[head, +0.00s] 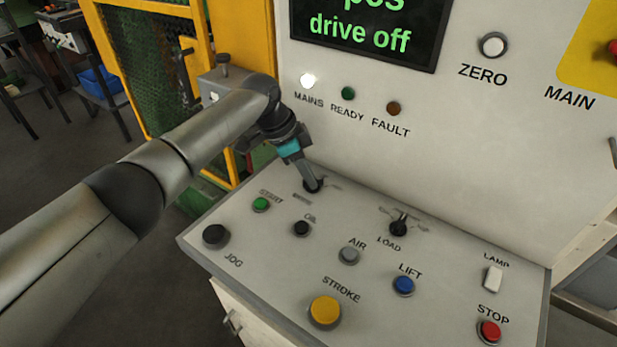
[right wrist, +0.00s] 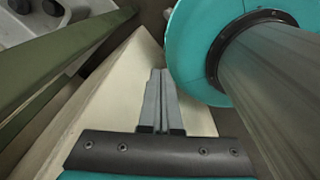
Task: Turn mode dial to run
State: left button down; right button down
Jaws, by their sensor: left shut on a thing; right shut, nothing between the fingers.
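The dial in my left gripper is a dark knob (head: 314,188) at the back left of the sloped control panel (head: 270,255). Its small label is too blurred to read surely, and the fingers hide most of the knob, so its pointing direction cannot be told. My left gripper (head: 311,179) comes down from above, tilted, with its fingertips shut on this knob. My right gripper (right wrist: 160,95) is in the right wrist view, shut and empty, away from the panel's controls.
The display (head: 370,28) reads "drive off". The MAINS lamp (head: 308,80) glows white; READY (head: 348,93) and FAULT (head: 393,108) look dark. A LOAD dial (head: 399,225), green button (head: 261,204) and black button (head: 302,228) are near the held knob. A yellow frame (head: 150,90) stands behind my left arm.

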dwell(0.4)
pick_arm(q)
jog(key=c, duration=0.9)
grip_release()
jog(key=shift+o, duration=0.2)
jog(key=shift+r, duration=0.1)
jog(key=p+v, duration=0.2)
jog(key=v, duration=1.3)
